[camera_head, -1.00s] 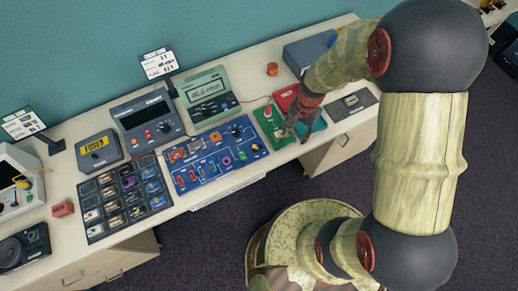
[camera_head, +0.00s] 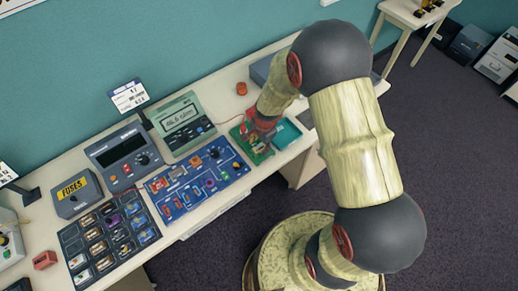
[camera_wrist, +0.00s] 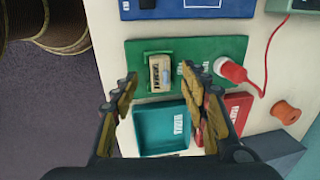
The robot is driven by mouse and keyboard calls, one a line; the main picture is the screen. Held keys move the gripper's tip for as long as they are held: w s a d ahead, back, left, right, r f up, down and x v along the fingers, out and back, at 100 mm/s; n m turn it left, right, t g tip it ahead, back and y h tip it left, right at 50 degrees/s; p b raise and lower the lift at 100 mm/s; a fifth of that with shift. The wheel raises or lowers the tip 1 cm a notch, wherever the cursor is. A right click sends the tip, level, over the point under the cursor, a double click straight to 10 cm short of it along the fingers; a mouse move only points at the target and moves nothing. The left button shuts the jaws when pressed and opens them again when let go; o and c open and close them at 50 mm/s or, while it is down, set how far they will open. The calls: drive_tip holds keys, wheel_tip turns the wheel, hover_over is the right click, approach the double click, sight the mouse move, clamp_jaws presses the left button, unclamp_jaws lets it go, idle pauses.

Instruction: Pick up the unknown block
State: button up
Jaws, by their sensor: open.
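In the wrist view, a small beige block (camera_wrist: 155,72) with dark printing and a bluish patch sits on the green board (camera_wrist: 205,48). This is probably the unknown block. My gripper (camera_wrist: 162,80) is open, with one finger left of the block and the other right of it. The fingers appear apart from the block, and their height above the board is hard to tell. In the head view my gripper (camera_head: 259,140) is over the green board (camera_head: 244,131), and it hides the block there.
A teal tray (camera_wrist: 160,148) and a red tray (camera_wrist: 238,108) lie beside the green board. A red plug (camera_wrist: 232,71) with a cable stands on the board's right part. An orange spool (camera_wrist: 286,112) is nearby. A blue circuit board (camera_head: 198,180) lies to the left.

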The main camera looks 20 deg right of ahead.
sight(259, 148)
drive_tip(key=shift+w+f, duration=0.25)
drive_tip(key=shift+f, duration=0.95)
drive_tip(key=shift+c, duration=0.2)
clamp_jaws()
